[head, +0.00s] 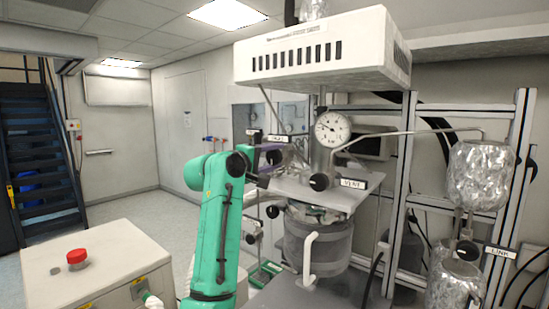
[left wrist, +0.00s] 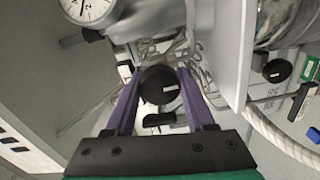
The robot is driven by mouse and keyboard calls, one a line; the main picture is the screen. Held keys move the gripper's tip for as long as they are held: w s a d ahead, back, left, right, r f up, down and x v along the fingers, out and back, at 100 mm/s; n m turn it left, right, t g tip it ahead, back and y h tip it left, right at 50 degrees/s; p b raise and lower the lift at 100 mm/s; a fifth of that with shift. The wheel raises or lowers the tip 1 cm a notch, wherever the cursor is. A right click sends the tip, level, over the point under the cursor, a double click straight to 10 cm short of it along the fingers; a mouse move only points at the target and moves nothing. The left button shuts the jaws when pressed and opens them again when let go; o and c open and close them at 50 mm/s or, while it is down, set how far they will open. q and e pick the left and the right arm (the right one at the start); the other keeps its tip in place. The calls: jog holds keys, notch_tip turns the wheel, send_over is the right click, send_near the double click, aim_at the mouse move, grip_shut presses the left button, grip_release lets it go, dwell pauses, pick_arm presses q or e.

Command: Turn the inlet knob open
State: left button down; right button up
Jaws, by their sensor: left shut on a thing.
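A round black knob (left wrist: 160,85) with a small white label sits between the two purple fingers of my left gripper (left wrist: 158,92) in the left wrist view. The fingers are shut on its sides. In the head view my left gripper (head: 270,158) is at the left edge of the reactor's top plate, where the arm and fingers largely hide this knob. A small label (head: 279,138) stands just above, too small to read surely. The vent knob (head: 319,182) is black, beside its VENT label (head: 353,183). My right gripper is not in view.
A pressure gauge (head: 334,128) stands behind the top plate (head: 345,198), under a white overhead box (head: 320,50). Another black knob (head: 466,248) is by the LINK label at right, near foil-wrapped vessels (head: 482,175). A cabinet with a red button (head: 76,256) stands at left.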

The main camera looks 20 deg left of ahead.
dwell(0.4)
pick_arm(q)
jog(key=shift+c, duration=1.3)
grip_release()
jog(key=shift+s+a+f+b, duration=0.1)
jog(key=shift+s+a+b, duration=0.1)
jog(key=shift+b, duration=0.1)
jog(key=b+v, duration=0.2)
jog(key=v, duration=0.1)
jog(key=b+v, duration=0.2)
jog(key=shift+d+f, duration=0.1)
jog(key=shift+f, duration=0.25)
jog(key=b, duration=0.4)
send_near(271, 161)
jog(key=v, duration=0.3)
jog(key=shift+s+r, duration=0.2)
jog(key=shift+r, duration=0.25)
